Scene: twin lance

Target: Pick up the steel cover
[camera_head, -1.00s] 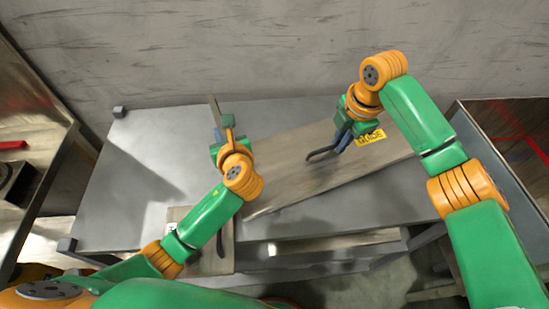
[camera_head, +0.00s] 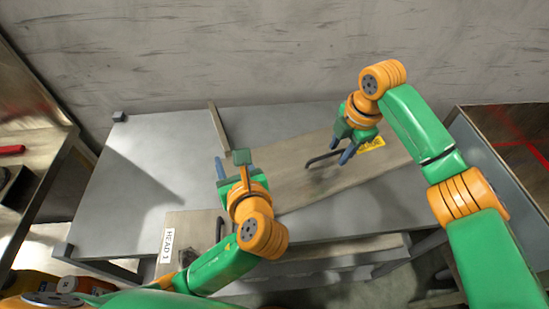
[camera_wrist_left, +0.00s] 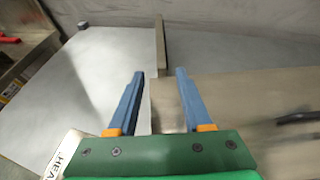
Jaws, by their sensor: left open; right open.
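A long brushed-steel plate (camera_head: 300,190), which looks like the steel cover, lies slanted on the grey table. It has a dark bar handle (camera_head: 322,158) near its far side, also at the right of the left wrist view (camera_wrist_left: 296,118). A plate section labelled HEAD 1 (camera_head: 190,228) with a second dark handle (camera_head: 219,230) shows at front left; whether it is one piece with the long plate is hidden. My left gripper (camera_head: 232,164), also in its wrist view (camera_wrist_left: 160,73), is open and empty over the plate's left end. My right gripper (camera_head: 342,149) is open beside the far handle; contact is unclear.
The grey table (camera_head: 140,165) is bare at left. Side benches stand at left (camera_head: 45,150) and right (camera_head: 500,140); a wall (camera_head: 250,50) closes the back.

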